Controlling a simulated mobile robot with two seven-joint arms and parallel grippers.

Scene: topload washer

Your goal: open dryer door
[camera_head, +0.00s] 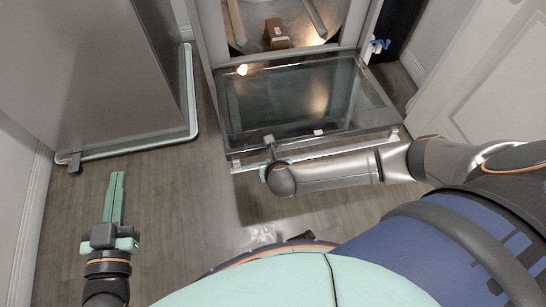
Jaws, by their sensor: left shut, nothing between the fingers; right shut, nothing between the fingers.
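The dryer door (290,95), a framed dark glass panel, is hinged down from the front of the appliance and stands open, with its free edge toward me. The appliance opening (233,32) shows above it. My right gripper (264,171) is at the door's free edge, left of its middle. It is shut with nothing held; its fingers are mostly hidden by my wrist, and I cannot tell whether it touches the door. My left gripper (117,198) is shut and empty, over the floor left of the door and apart from it.
A brown block-like object (277,34) shows inside the opening. A grey metal appliance (85,75) stands at the left. A white panelled door (490,90) is at the right, near a blue item (380,44). The wooden floor (190,205) between my arms is clear.

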